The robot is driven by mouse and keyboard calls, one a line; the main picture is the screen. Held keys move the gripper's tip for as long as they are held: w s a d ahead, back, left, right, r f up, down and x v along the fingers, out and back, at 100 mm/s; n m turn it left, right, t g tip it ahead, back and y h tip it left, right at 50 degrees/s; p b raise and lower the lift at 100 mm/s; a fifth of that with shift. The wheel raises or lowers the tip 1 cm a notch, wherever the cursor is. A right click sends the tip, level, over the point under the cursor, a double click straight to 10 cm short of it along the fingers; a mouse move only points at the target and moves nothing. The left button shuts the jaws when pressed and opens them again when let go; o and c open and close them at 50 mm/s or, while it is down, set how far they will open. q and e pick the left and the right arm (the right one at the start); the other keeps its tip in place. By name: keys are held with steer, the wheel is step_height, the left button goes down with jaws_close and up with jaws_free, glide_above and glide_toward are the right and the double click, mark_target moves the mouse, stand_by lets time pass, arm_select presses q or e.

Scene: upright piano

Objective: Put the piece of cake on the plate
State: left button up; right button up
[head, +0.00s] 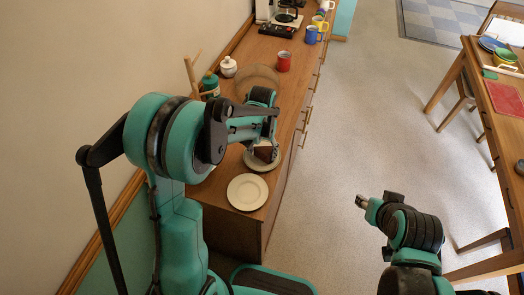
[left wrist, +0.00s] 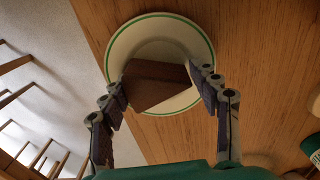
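The piece of cake (head: 264,153) is a dark brown block between the fingers of my left gripper (head: 262,147). In the left wrist view the cake (left wrist: 155,86) sits over a pale plate with a green rim (left wrist: 150,24), with a fingertip close to each side. I cannot tell if the fingers press on it, or if it rests on the plate.
The wooden counter (head: 293,90) runs along the wall. A red mug (head: 284,61), a white jar (head: 228,66) and a green bottle (head: 210,83) stand farther back. Colored mugs and a coffee machine are beyond. A table (head: 490,80) is at the right, with open floor between.

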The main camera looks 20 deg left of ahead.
mark_target(262, 149)
arm_select(q)
steer(key=o, duration=0.4)
steer(key=shift+r+p, duration=0.3)
steer(key=shift+r, duration=0.1)
step_height(262, 149, up, 11)
steer(key=p, duration=0.3)
steer(key=s+r+t, duration=0.1)
steer(key=s+t, duration=0.1)
steer(key=s, duration=0.3)
steer(key=s+a+r+t, duration=0.1)
steer(key=s+r+t, duration=0.1)
steer(key=s, duration=0.4)
steer(key=s+r+t, duration=0.2)
steer(key=s+t, duration=0.1)
steer(key=s, duration=0.3)
steer(key=shift+a+r, duration=0.25)
steer(key=shift+a, duration=0.15)
